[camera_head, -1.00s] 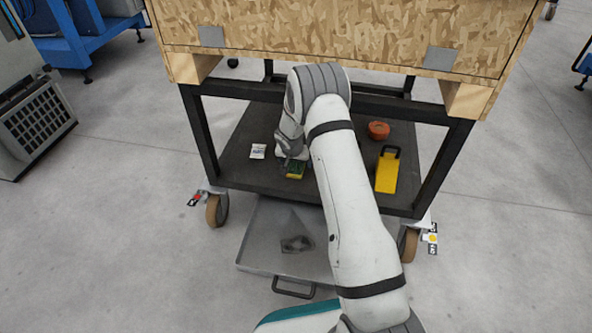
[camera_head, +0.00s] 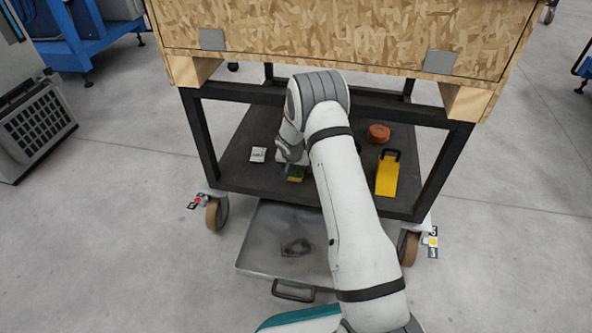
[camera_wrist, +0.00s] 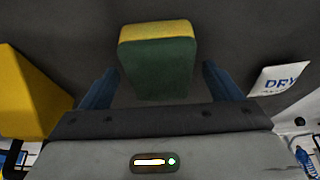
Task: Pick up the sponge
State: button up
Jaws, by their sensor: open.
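The sponge, yellow with a dark green side, lies on the dark lower shelf of the cart. It shows in the head view (camera_head: 296,174) just below my gripper, and large in the wrist view (camera_wrist: 158,62). My gripper (camera_wrist: 160,85) is open, with its two blue fingers on either side of the sponge and a visible gap to each. In the head view my gripper (camera_head: 292,160) is partly hidden by my own wrist, so its height above the shelf is hard to tell.
A white packet (camera_head: 258,154) lies left of the sponge. A yellow block with a black handle (camera_head: 387,175) and an orange round item (camera_head: 379,132) lie to the right. A grey tray (camera_head: 262,240) is on the floor in front.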

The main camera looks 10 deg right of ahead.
aim_at(295, 168)
jog(key=shift+c, duration=0.3)
jog(key=c, duration=1.1)
notch_tip(295, 168, up, 10)
jog(key=p, duration=0.4)
jog(key=shift+r+p, duration=0.25)
jog(key=shift+p, duration=0.1)
jog(key=o, duration=0.4)
jog(key=shift+c, duration=1.3)
